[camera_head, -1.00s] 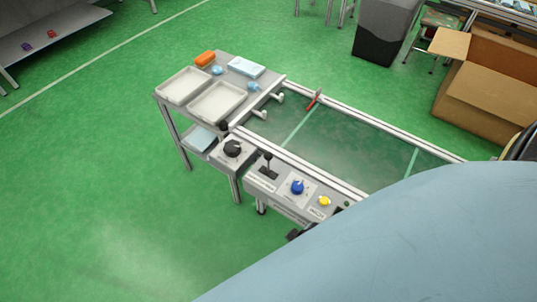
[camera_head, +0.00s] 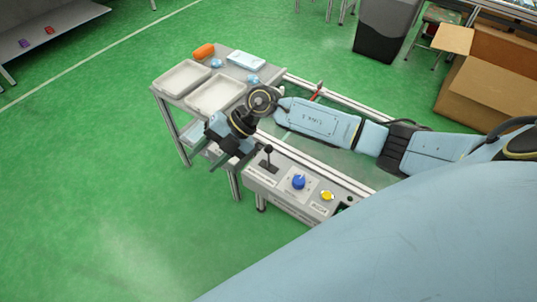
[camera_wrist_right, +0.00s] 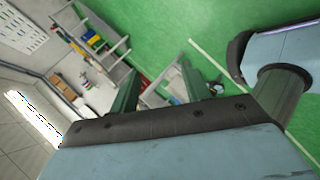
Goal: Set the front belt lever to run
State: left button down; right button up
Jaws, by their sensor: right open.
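A black lever (camera_head: 267,150) with a ball top stands about upright on the grey control panel (camera_head: 254,181) at the front end of the belt (camera_head: 360,173). Its label is too small to read. My right gripper (camera_head: 207,161) is open and empty, just left of the lever and apart from it, with its fingers pointing down and left. It hides the small box with the black dial. In the right wrist view the two fingers (camera_wrist_right: 160,84) are spread with nothing between them. My left gripper is not in view.
On the panel, a blue knob (camera_head: 299,182) and a yellow button (camera_head: 327,196) sit right of the lever. A side table with white trays (camera_head: 182,77) stands behind the gripper. Cardboard boxes (camera_head: 482,99) and a dark bin (camera_head: 384,32) are at back right.

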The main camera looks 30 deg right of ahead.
jog(key=w+d+f+g+h, duration=0.1)
jog(key=d+f+h, duration=0.1)
jog(key=d+h, duration=0.6)
jog(key=r+h, duration=0.1)
jog(key=h, duration=0.1)
send_over(269, 146)
jog(key=shift+w+a+r+m+g+b, duration=0.1)
jog(key=shift+a+r+m+g+b, duration=0.1)
jog(key=shift+a+m+g+b, duration=0.15)
jog(key=shift+d+f, duration=0.2)
jog(key=shift+d, duration=0.2)
notch_tip(269, 146, down, 4)
jog(key=shift+f+b, duration=0.15)
jog(key=shift+b, duration=0.45)
notch_tip(269, 146, down, 7)
jog(key=shift+f+b, duration=0.15)
jog(key=shift+b, duration=0.7)
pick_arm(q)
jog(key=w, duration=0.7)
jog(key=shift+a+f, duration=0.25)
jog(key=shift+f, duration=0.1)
pick_arm(e)
jog(key=shift+f, duration=0.6)
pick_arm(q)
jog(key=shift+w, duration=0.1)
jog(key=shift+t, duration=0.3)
pick_arm(e)
grip_shut()
